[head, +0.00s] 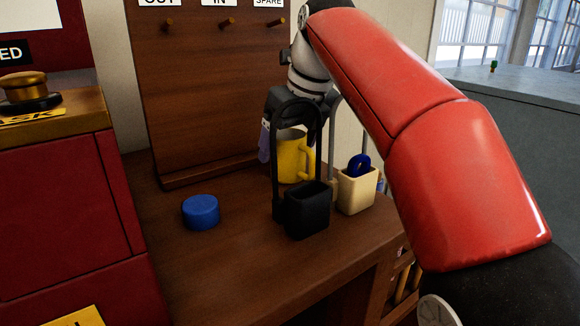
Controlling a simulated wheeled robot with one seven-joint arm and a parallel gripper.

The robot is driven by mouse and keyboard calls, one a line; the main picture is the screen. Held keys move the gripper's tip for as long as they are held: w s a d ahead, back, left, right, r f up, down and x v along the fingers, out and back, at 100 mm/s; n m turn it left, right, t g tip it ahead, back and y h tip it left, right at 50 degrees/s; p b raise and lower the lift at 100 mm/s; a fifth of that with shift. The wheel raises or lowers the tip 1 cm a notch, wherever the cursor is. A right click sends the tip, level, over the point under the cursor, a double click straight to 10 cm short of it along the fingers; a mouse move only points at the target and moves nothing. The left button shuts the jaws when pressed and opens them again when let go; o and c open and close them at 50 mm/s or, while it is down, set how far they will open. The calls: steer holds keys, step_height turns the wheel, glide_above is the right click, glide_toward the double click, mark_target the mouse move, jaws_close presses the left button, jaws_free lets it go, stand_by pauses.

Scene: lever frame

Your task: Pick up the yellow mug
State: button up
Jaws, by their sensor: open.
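The yellow mug (290,160) stands upright on the wooden desk, with its handle on the right side. My gripper (284,134) is above and around the top of the mug, pointing down. One finger shows at the left of the mug's rim; the other is hidden behind the black looped holder. The gripper is open. I cannot tell whether a finger touches the mug. The looped holder covers part of the mug's front and handle side.
The black looped holder (307,210) stands in front of the mug. A cream box (356,192) with a blue ring (359,165) is to its right. A blue round lid (201,212) lies left. A wooden board (205,100) with pegs rises behind. Bare desk (235,255) lies in front.

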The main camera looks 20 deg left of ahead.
steer(key=c, duration=1.2)
